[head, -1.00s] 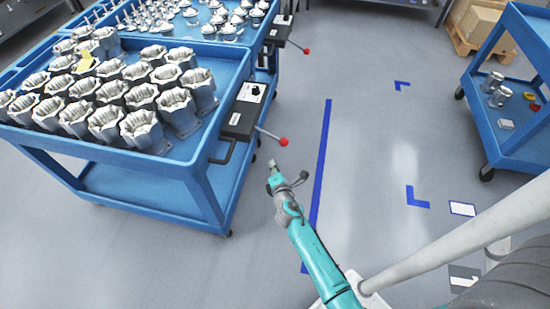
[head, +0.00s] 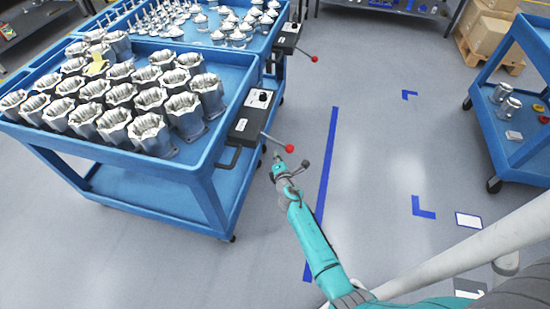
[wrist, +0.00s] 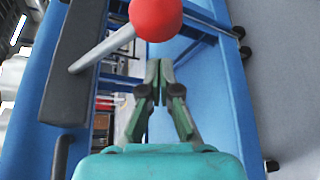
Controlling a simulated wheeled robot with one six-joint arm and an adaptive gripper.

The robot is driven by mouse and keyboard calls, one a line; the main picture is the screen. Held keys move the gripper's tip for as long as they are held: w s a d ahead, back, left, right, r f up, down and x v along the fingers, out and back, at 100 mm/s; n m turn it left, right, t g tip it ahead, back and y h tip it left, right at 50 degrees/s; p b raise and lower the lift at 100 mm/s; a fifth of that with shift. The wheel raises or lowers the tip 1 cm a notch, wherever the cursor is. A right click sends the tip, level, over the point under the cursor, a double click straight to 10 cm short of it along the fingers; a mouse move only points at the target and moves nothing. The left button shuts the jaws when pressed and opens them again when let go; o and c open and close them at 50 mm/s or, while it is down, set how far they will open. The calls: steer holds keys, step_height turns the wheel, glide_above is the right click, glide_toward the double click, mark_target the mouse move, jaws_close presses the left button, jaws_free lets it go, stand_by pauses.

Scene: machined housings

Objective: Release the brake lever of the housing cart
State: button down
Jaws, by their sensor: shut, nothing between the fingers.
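The housing cart (head: 206,171) is blue and carries several grey machined housings on its top tray. At its right end is a black brake box (head: 250,119) with a white label. The brake lever (head: 272,141) is a thin metal rod from that box, ending in a red ball knob (head: 289,149). The rod (wrist: 106,48) and knob (wrist: 156,16) are large at the top of the wrist view. My gripper (head: 276,157) is just left of and below the knob in the head view. In the wrist view my gripper (wrist: 158,66) is shut and empty, its tips just below the knob; contact is unclear.
A second blue cart with white-topped parts stands behind, with its own red-knobbed lever (head: 314,59). Another blue cart (head: 520,145) is at the right. Open grey floor (head: 375,150) with blue tape marks lies between.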

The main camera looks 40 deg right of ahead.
steer(key=shift+s+d+r, duration=0.65)
steer(key=shift+s+d, duration=0.1)
steer(key=shift+d, duration=0.15)
steer(key=shift+s+r, duration=0.1)
steer(key=shift+r, duration=0.05)
stand_by(0.4)
